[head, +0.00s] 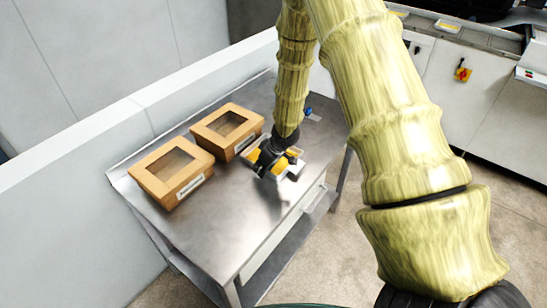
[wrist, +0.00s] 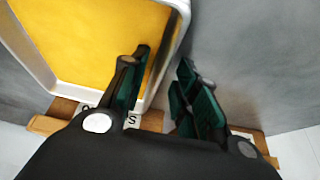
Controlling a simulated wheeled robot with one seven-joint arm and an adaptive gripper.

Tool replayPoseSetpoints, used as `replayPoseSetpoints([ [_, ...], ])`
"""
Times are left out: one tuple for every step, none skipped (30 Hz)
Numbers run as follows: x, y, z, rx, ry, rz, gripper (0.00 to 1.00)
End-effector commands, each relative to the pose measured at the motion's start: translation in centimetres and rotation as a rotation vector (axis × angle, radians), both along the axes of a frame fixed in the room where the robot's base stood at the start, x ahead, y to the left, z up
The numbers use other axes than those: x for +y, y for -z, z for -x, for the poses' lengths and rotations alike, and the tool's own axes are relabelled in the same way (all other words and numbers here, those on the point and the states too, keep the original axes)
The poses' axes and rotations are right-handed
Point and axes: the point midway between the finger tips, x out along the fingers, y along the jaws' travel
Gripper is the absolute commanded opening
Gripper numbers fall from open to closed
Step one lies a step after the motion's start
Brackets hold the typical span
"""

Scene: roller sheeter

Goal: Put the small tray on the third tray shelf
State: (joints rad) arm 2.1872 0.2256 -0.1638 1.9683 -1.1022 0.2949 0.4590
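The small tray (head: 296,172) has a white rim and a yellow inside, and lies on the metal table under my gripper (head: 271,162). In the wrist view the tray (wrist: 90,40) fills the upper left. My gripper (wrist: 165,62) is open there. Its left finger is over the yellow inside and its right finger is outside the white wall, so the wall lies between them with a gap visible on the right. In the head view my gripper and arm hide part of the tray. I cannot make out the tray shelves in either view.
Two brown windowed boxes, one nearer (head: 196,185) and one farther (head: 248,140), stand on the metal table (head: 235,225) left of the tray. A low white wall (head: 60,205) runs behind the table. The table's front part is bare. White machinery (head: 480,105) stands across the floor at right.

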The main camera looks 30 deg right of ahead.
Motion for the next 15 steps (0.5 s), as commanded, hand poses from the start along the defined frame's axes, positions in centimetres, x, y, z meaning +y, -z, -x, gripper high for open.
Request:
replayPoseSetpoints([
  [-0.01,-0.01,0.00,0.000,0.000,0.000,0.30],
  [-0.01,-0.01,-0.01,0.000,0.000,0.000,0.30],
  [-0.01,-0.02,0.00,0.000,0.000,0.000,0.30],
  [-0.01,-0.02,0.00,0.000,0.000,0.000,0.30],
  [-0.01,-0.02,0.00,0.000,0.000,0.000,0.30],
  [-0.02,-0.02,0.00,0.000,0.000,0.000,0.30],
  [-0.02,-0.01,0.00,0.000,0.000,0.000,0.30],
  [-0.02,0.00,0.00,0.000,0.000,0.000,0.30],
  [-0.02,0.03,0.00,0.000,0.001,0.000,0.30],
  [-0.02,0.05,0.00,0.000,0.001,0.000,0.30],
  [-0.03,0.07,0.00,0.000,0.001,0.000,0.30],
  [-0.03,0.11,0.01,0.000,0.001,0.000,0.30],
  [-0.03,0.14,0.00,0.000,0.001,0.000,0.30],
  [-0.03,0.12,0.00,0.000,0.001,0.000,0.25],
  [-0.03,0.12,0.00,0.000,0.001,0.000,0.18],
])
